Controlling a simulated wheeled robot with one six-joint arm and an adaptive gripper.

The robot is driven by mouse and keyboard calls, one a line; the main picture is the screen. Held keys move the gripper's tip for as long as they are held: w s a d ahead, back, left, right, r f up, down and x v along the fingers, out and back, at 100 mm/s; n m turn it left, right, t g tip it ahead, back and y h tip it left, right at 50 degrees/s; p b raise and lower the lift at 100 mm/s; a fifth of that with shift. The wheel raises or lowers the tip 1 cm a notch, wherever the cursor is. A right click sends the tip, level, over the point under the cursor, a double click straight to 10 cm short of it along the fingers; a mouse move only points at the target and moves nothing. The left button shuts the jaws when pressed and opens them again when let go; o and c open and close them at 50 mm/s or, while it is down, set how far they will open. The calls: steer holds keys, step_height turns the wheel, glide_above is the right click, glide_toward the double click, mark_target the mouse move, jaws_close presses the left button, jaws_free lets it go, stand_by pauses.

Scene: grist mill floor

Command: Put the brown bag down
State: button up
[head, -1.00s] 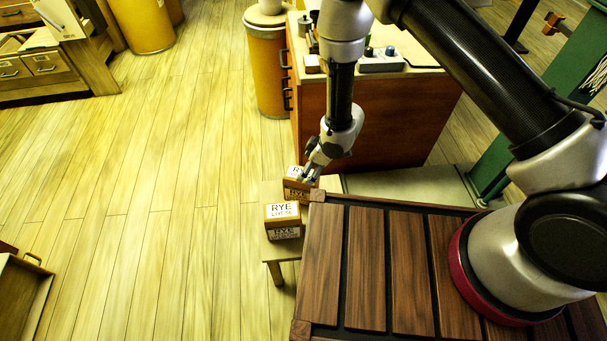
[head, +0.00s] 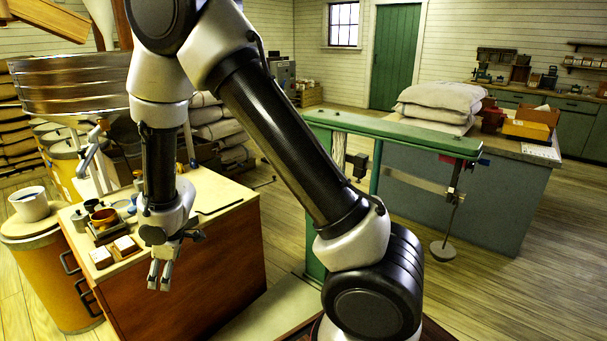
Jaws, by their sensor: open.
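My gripper (head: 160,284) points down in front of the wooden cabinet's side, its two fingers apart with nothing visible between them. No brown bag labelled RYE shows in the current head view. The low stand that held such bags is also out of view, below the picture.
A wooden cabinet (head: 205,275) stands behind my gripper, with cups and small boxes (head: 125,246) on its top. A green frame (head: 395,133) and a counter with pale sacks (head: 440,98) stand at right.

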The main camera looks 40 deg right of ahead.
steer(key=s+d+r+m+t+h, duration=0.1)
steer(key=s+d+r+m, duration=0.15)
steer(key=d+r, duration=0.7)
steer(key=s+d+r+m+h, duration=0.15)
steer(key=d+r+m, duration=0.25)
steer(key=d+r, duration=0.6)
steer(key=s+d+r+m, duration=0.2)
steer(key=s+d+r, duration=0.1)
steer(key=s, duration=0.4)
steer(key=s+d+r+m, duration=0.2)
steer(key=s+d+r, duration=0.2)
steer(key=s, duration=0.4)
steer(key=s+d+r+m, duration=0.2)
steer(key=s+d+r, duration=0.1)
steer(key=s, duration=0.4)
steer(key=shift+s+d+r, duration=0.15)
steer(key=shift+s, duration=0.1)
